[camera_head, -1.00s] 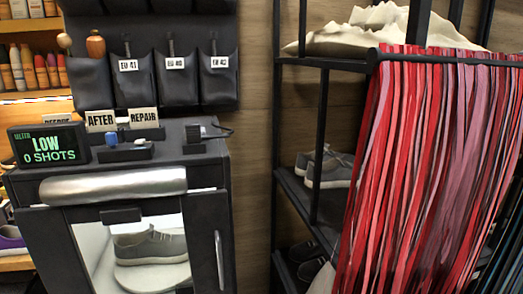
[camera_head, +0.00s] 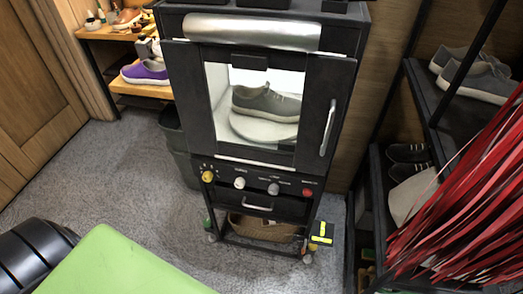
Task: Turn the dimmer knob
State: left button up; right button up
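A dark cabinet stands in the middle with a row of knobs on its control panel (camera_head: 225,187). From left to right I see a yellow knob (camera_head: 208,176), a white knob (camera_head: 240,183), a grey knob (camera_head: 273,188) and a red round knob or button (camera_head: 308,192). The panel labels are too small to read, so I cannot tell which is the dimmer. Above, a grey sneaker (camera_head: 267,103) sits on a round white platform (camera_head: 262,126) behind the lit window of the cabinet door (camera_head: 310,110). Neither of my grippers is in view.
The door has a vertical handle (camera_head: 328,128). A drawer handle (camera_head: 258,207) is below the knobs. A shoe rack (camera_head: 440,120) with red laces (camera_head: 465,205) stands close on the right. A green surface (camera_head: 125,268) fills the lower left. Grey floor (camera_head: 90,180) is clear left of the cabinet.

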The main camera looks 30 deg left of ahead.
aim_at(207, 178)
jog(key=u, duration=1.35)
